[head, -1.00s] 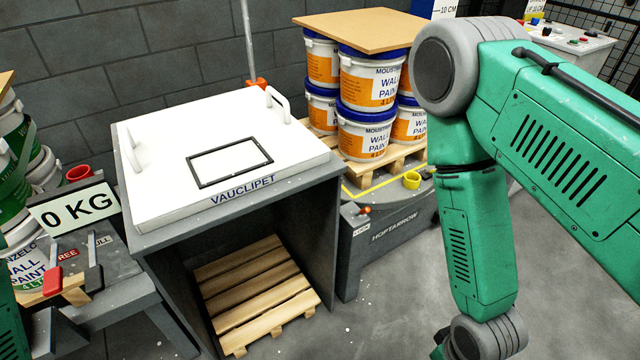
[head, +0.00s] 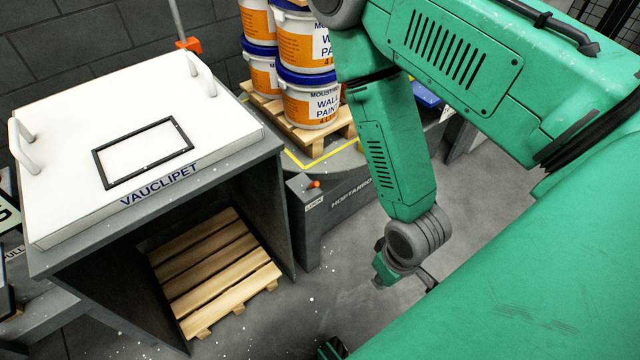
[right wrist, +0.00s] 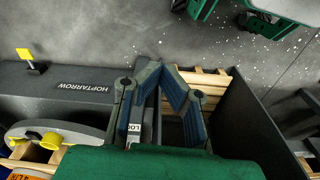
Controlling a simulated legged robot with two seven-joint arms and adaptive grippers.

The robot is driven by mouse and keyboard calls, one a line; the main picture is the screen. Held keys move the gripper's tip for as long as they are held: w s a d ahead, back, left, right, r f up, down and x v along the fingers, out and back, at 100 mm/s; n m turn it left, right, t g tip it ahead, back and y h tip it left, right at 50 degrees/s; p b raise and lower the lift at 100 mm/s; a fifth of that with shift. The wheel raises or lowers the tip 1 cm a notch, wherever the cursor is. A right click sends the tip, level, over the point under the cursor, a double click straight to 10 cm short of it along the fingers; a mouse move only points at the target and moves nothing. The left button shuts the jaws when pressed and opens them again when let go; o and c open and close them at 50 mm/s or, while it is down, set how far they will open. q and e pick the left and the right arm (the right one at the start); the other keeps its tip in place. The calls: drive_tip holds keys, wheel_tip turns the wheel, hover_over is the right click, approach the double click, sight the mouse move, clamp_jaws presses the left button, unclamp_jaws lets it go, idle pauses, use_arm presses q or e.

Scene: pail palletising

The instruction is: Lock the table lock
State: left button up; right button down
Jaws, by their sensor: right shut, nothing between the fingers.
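The table lock (head: 315,184) is a small red-orange knob on the dark grey HOPTARROW table (head: 335,225), above a white LOCK label (head: 314,204). My right gripper (head: 384,274) is in the head view to the lower right of the lock, apart from it. In the right wrist view, its blue-padded fingers (right wrist: 158,72) meet at the tips, shut and empty. My left gripper is not in view.
A white VAUCLIPET lid (head: 225,130) with handles tops a grey cabinet holding an empty wooden pallet (head: 225,285). Stacked paint pails (head: 308,105) stand on another pallet behind the lock. A yellow knob (right wrist: 24,54) shows in the wrist view.

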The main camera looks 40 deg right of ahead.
sight(312, 186)
drive_tip(key=w+d+f+m+t+y+b, duration=0.1)
drive_tip(key=w+d+m+t+b, duration=0.4)
drive_tip(key=w+m, duration=0.75)
drive_tip(key=w+d+m+t+y+b, duration=0.1)
drive_tip(key=w+d+m+t+b, duration=0.45)
drive_tip(key=m, duration=1.15)
use_arm(q)
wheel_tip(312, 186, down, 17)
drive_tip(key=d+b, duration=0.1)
drive_tip(key=b, duration=0.5)
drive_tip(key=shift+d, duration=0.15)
use_arm(e)
drive_tip(key=w+a+f+g, duration=0.1)
drive_tip(key=w+a+f, duration=0.1)
drive_tip(key=w, duration=0.3)
drive_tip(key=w+a+f+g, duration=0.1)
drive_tip(key=w+a+f, duration=0.1)
drive_tip(key=w, duration=0.4)
drive_tip(key=shift+w+a+f+n, duration=0.15)
drive_tip(key=shift+a+f+n, duration=0.2)
drive_tip(key=shift+a, duration=0.15)
